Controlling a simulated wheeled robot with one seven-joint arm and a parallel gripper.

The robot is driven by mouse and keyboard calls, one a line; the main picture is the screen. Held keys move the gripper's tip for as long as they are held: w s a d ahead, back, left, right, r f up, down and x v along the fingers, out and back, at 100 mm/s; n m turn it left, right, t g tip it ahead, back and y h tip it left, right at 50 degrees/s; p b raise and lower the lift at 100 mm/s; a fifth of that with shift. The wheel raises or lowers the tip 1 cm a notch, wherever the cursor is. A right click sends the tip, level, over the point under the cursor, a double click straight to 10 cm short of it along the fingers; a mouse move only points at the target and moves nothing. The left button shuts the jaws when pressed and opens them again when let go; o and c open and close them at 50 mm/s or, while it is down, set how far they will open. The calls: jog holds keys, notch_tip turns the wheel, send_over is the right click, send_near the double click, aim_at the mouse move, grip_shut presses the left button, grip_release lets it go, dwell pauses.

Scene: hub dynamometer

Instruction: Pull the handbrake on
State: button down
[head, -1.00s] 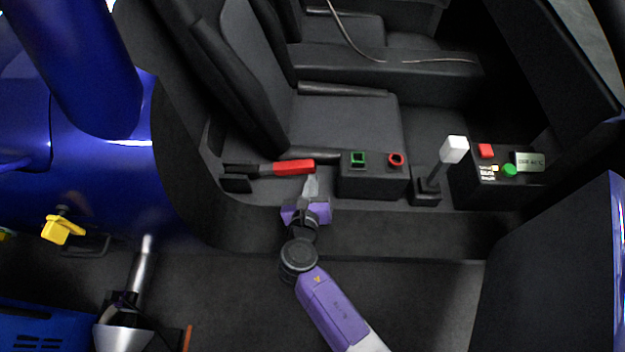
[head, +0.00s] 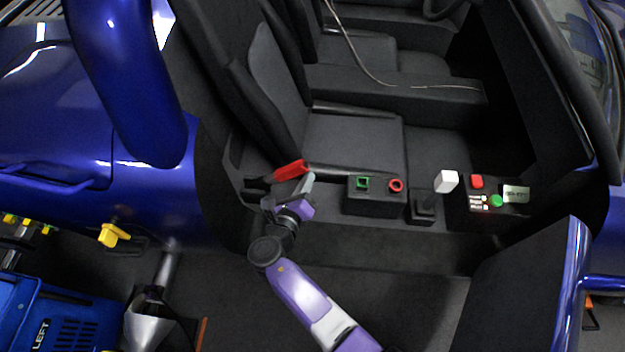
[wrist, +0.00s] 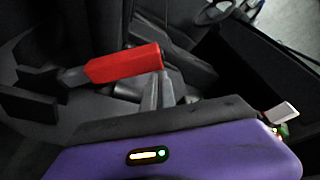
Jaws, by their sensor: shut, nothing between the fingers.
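The handbrake lever has a red grip (head: 291,170) and a dark shaft, and sits beside the seat in the head view. It is tilted, with its red end raised up to the right. In the wrist view the red grip (wrist: 124,64) lies just beyond my fingertips. My gripper (head: 309,179) is shut and empty, with its grey fingers beside the free end of the red grip. In the wrist view the fingers (wrist: 157,88) are close below that end. I cannot tell whether they touch it.
Right of the lever stand a black box with a green square and red ring (head: 376,194), a white-topped gear lever (head: 446,182) and a panel with red and green buttons (head: 492,196). The seat (head: 352,140) is behind. A yellow handle (head: 113,235) is at left.

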jog(key=shift+a+r, duration=0.45)
jog(key=shift+r, duration=0.05)
jog(key=shift+w+a+r, duration=0.1)
jog(key=shift+a+r, duration=0.05)
jog(key=shift+a, duration=0.05)
jog(key=d+f, duration=0.3)
jog(key=f, duration=0.1)
jog(key=d+p+v, duration=0.1)
jog(key=p+v, duration=0.1)
jog(key=v, duration=0.8)
jog(key=shift+s+p, duration=0.25)
jog(key=shift+p, duration=0.15)
